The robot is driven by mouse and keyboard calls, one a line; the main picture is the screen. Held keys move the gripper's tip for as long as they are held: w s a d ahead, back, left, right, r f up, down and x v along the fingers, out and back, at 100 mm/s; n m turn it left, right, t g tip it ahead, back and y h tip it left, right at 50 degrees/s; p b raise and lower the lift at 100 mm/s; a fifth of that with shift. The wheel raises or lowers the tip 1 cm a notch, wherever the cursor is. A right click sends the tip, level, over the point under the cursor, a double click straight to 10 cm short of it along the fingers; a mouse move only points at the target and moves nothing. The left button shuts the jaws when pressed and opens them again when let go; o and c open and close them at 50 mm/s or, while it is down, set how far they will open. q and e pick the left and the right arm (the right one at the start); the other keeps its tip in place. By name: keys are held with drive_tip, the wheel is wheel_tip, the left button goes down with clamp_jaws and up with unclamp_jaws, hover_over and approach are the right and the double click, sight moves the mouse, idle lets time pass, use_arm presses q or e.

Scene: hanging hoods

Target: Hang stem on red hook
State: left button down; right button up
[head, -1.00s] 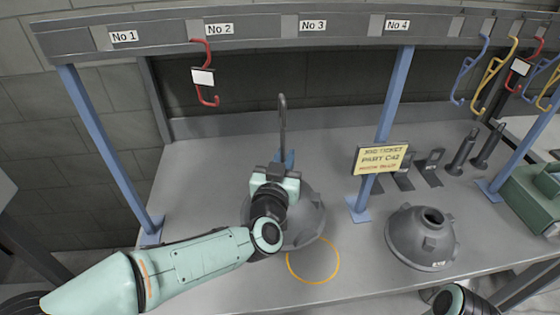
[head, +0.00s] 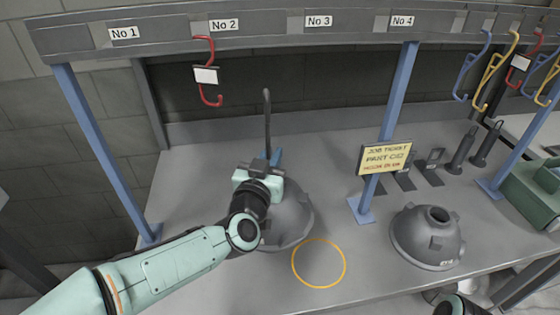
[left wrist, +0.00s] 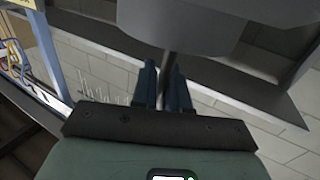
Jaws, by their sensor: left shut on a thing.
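The stem (head: 267,122) is a thin grey rod with a bent top, rising from the dark grey hood (head: 293,220). My left gripper (head: 270,165) is shut on the stem above the hood. In the left wrist view the gripper's two blue fingers (left wrist: 162,88) close around the stem (left wrist: 168,66), with the hood (left wrist: 190,25) beyond. The red hook (head: 209,75), with a blank white tag, hangs from the rail by No 2. It is up and left of the stem, apart from it. My right gripper is out of view.
An orange ring (head: 319,284) marks the bench. Another hood (head: 428,238) sits at right, near a yellow job ticket sign (head: 386,157). Blue posts (head: 105,150) hold the rail (head: 265,25). Blue, yellow and another red hook (head: 520,66) hang at far right.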

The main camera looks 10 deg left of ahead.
use_arm(q)
drive_tip(key=shift+w+a+b, duration=0.15)
drive_tip(key=shift+a+b, duration=0.35)
drive_tip(key=shift+a, duration=0.3)
drive_tip(key=shift+w+a+b, duration=0.1)
drive_tip(key=shift+a+b, duration=0.4)
drive_tip(key=shift+a, duration=0.3)
drive_tip(key=shift+w+a+b, duration=0.15)
drive_tip(key=shift+a+b, duration=0.5)
drive_tip(key=shift+a, duration=0.2)
drive_tip(key=shift+w+a, duration=0.1)
drive_tip(key=shift+a, duration=0.4)
drive_tip(key=shift+w+a+b, duration=0.15)
drive_tip(key=shift+a+b, duration=0.8)
